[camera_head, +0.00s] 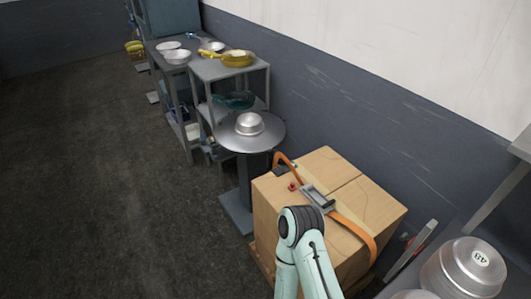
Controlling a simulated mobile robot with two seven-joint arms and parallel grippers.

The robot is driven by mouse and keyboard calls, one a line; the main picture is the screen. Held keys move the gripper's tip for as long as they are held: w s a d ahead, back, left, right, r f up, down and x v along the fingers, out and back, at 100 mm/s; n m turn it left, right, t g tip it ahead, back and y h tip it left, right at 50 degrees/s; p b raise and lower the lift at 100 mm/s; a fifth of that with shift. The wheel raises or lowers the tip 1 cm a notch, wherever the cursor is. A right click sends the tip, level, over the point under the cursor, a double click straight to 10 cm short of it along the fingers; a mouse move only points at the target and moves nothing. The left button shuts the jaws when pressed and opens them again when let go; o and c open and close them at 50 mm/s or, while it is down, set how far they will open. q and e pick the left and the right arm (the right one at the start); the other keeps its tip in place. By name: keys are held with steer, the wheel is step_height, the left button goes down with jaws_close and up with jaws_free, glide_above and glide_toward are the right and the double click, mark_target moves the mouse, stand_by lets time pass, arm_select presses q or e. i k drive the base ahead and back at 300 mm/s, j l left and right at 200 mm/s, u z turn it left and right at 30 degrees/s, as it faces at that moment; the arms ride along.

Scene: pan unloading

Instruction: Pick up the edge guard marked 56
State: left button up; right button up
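A cardboard box (352,199) stands at the lower middle with an orange strap (357,229) over its top. A grey metal buckle-like piece (318,198) sits on the strap. A small red piece (293,186) and a small dark piece (279,169) lie near the box's left edge; I cannot tell whether either is an edge guard. I can read no 56 anywhere. A pale green arm of mine with a dark joint rises at the bottom, in front of the box and hiding part of it.
A round metal table (267,134) holding a silver pan (250,123) stands behind the box. Grey shelving (196,98) with pans follows along the wall. A silver pot with a number label (466,268) is at lower right. The dark floor at left is clear.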

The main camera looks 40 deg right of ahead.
mark_target(281, 169)
steer(key=i, duration=1.7)
steer(key=i+j+z, duration=0.1)
steer(key=i+z, duration=0.3)
steer(key=i, duration=0.15)
steer(key=i+j+z, duration=0.25)
steer(key=i+z, duration=0.15)
steer(key=i, duration=0.1)
